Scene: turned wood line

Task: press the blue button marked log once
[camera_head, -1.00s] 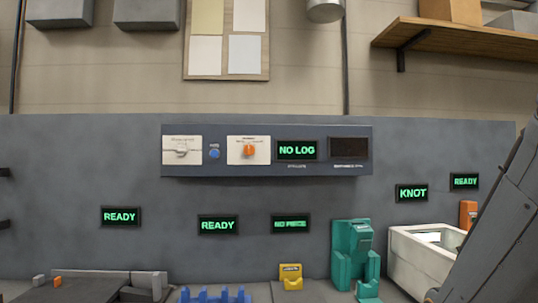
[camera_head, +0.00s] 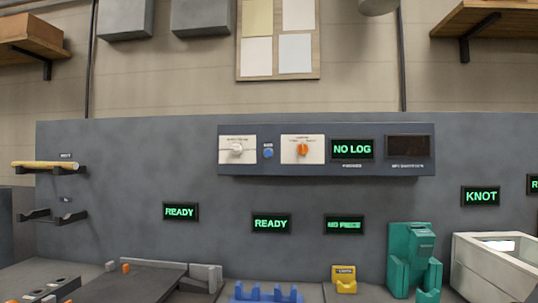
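The blue button (camera_head: 268,153) is a small round knob on the dark control panel (camera_head: 325,171), with a tiny label above it that is too small to read. It sits between a white plate with a white knob (camera_head: 237,150) and a white plate with an orange knob (camera_head: 302,150). A display reading NO LOG (camera_head: 352,149) is to the right. My gripper is not in view, and nothing covers the button.
Below the panel are a blue rack (camera_head: 265,293), a yellow block (camera_head: 344,279), a green device (camera_head: 410,258) and a white bin (camera_head: 490,262). A wooden rod (camera_head: 45,165) lies on hooks at left. The wall before the panel is clear.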

